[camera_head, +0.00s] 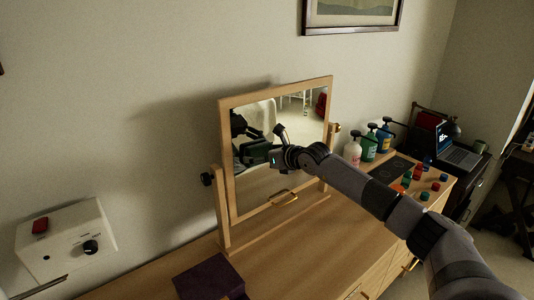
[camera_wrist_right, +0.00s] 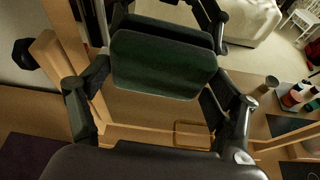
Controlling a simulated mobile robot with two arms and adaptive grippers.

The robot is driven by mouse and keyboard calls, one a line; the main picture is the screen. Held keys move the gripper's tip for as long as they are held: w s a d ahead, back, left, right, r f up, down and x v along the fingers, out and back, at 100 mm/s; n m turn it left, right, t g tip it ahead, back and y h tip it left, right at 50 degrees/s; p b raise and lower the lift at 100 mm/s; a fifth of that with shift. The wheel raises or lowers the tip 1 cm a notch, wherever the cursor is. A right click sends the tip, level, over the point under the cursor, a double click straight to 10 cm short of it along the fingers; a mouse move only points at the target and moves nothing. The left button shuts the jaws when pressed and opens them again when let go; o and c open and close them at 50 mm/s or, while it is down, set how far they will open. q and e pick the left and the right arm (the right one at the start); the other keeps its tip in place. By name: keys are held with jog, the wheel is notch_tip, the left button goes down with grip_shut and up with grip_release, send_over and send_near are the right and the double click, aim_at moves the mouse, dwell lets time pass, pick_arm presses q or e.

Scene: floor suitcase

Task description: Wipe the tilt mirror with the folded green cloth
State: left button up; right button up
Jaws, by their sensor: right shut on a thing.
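The tilt mirror (camera_head: 291,108) stands on the wooden dresser in a light wood frame. Its glass reflects the room and my right arm. My right gripper (camera_head: 274,157) is in front of the lower half of the glass. It is shut on the folded green cloth (camera_wrist_right: 163,66), whose broad dark green face shows between the fingers in the right wrist view. The cloth's reflection shows just behind it; I cannot tell whether cloth and glass touch. My right gripper hides part of the cloth in the head view. My left gripper is out of view.
Several pump bottles (camera_head: 369,146) stand right of the mirror, near a dark mat (camera_head: 389,170) and small colored pieces (camera_head: 424,184). A laptop (camera_head: 455,150) is farther right. A dark purple box (camera_head: 209,279) is at the front. A white panel (camera_head: 66,238) is at left.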

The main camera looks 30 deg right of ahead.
jog(key=s+b, duration=0.2)
jog(key=s, duration=0.4)
jog(key=shift+d+b, duration=0.3)
jog(key=shift+b, duration=0.05)
jog(key=s+b, duration=0.3)
jog(key=b, duration=0.1)
jog(key=shift+d, duration=0.1)
dwell(0.5)
dwell(0.4)
